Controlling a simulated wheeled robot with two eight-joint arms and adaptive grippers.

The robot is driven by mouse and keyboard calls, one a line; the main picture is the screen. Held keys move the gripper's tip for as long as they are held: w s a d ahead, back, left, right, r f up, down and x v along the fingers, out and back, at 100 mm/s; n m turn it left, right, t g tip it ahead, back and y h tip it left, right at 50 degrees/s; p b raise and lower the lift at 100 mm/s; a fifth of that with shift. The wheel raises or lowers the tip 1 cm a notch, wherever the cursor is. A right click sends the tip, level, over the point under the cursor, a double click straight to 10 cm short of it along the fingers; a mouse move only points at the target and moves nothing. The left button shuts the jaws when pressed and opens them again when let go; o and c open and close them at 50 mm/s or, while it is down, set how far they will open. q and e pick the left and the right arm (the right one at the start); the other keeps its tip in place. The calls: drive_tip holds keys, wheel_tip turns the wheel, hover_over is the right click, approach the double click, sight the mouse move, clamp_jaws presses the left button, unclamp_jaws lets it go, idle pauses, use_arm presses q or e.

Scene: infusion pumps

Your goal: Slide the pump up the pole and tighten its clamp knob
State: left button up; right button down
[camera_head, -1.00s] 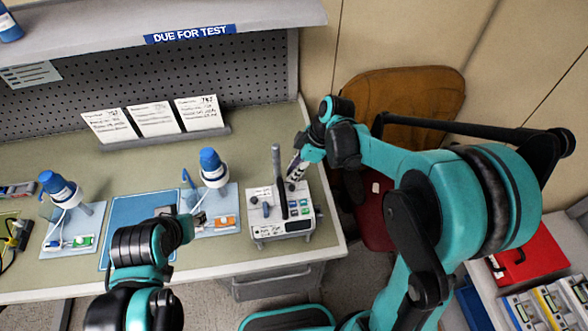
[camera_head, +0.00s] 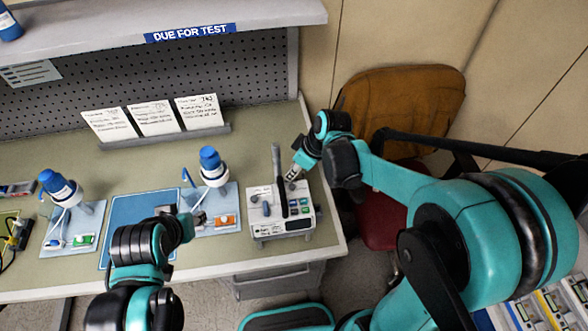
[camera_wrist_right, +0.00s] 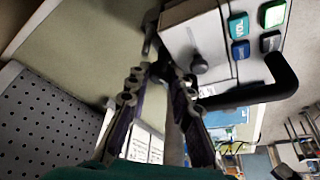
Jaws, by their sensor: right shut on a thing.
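The pump (camera_head: 270,230) is a pale box with coloured buttons and a black handle (camera_head: 282,198), low on a grey upright pole (camera_head: 276,158) at the right end of the bench. My right gripper (camera_head: 293,180) reaches down to the pump's back right, beside the pole. In the right wrist view its fingers (camera_wrist_right: 158,76) are closed around a small dark part beside the pump (camera_wrist_right: 210,45), seemingly the clamp knob; the fingers largely hide it. Another round dark knob (camera_wrist_right: 198,65) shows on the pump's face. My left gripper (camera_head: 186,214) hangs over the blue mat; its jaws are unclear.
Written cards (camera_head: 155,118) stand behind. A brown chair (camera_head: 400,100) is beyond the bench's right edge. Bare bench top lies behind the pump.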

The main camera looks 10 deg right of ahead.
drive_tip(key=c, duration=1.3)
unclamp_jaws()
drive_tip(key=shift+v, duration=4)
